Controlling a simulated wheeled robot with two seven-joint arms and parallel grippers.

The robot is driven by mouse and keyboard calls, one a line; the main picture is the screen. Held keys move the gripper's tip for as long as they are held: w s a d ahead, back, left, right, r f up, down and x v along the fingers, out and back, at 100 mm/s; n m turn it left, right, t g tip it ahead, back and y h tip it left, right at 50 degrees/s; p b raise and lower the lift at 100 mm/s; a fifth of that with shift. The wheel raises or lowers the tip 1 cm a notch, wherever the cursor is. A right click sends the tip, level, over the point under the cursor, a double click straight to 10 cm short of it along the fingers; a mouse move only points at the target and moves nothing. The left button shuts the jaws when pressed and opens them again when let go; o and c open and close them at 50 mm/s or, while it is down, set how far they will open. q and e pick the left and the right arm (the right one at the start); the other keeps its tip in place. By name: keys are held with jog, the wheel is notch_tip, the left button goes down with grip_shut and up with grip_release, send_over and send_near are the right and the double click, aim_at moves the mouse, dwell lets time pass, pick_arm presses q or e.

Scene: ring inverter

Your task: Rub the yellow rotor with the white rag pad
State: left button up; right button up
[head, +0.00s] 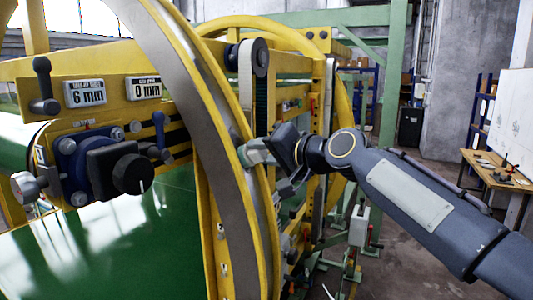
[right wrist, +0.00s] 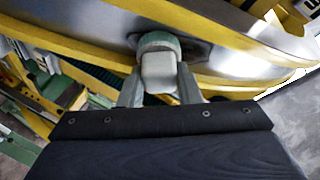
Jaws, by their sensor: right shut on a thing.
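The yellow rotor is a large ring (head: 187,75) with yellow rims and a grey metal band, standing upright across the middle of the head view. It also crosses the top of the right wrist view (right wrist: 245,85). My right gripper (head: 268,149) is at the ring's right side, its fingers (right wrist: 159,88) shut on the white rag pad (right wrist: 158,72). The pad is a pale block with a rounded green end. That end overlaps a dark smudge on the grey band and seems to touch it. In the head view the pad (head: 251,153) is small and partly hidden. My left gripper is out of view.
A machine panel with knobs, levers and two number plates (head: 86,93) stands left, above a green sheet (head: 120,245). Yellow and green frames surround the ring. A wooden bench (head: 497,168) stands far right. Open floor lies between the machine and bench.

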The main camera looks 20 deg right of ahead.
jog(key=shift+w+a+r+p, duration=0.15)
jog(key=shift+r+p, duration=0.35)
jog(key=shift+r, duration=0.05)
jog(key=shift+w+a+r+p, duration=0.1)
jog(key=shift+w+r+p, duration=0.05)
jog(key=shift+r+p, duration=0.35)
jog(key=shift+w+a+r, duration=0.25)
jog(key=shift+r, duration=0.2)
jog(key=shift+w+a+r, duration=0.2)
jog(key=shift+r, duration=0.45)
jog(key=shift+w+a+r, duration=0.15)
jog(key=shift+w+r, duration=0.1)
jog(key=shift+r, duration=0.35)
jog(key=shift+w+a+r, duration=0.2)
jog(key=shift+r, duration=0.45)
jog(key=shift+b, duration=0.3)
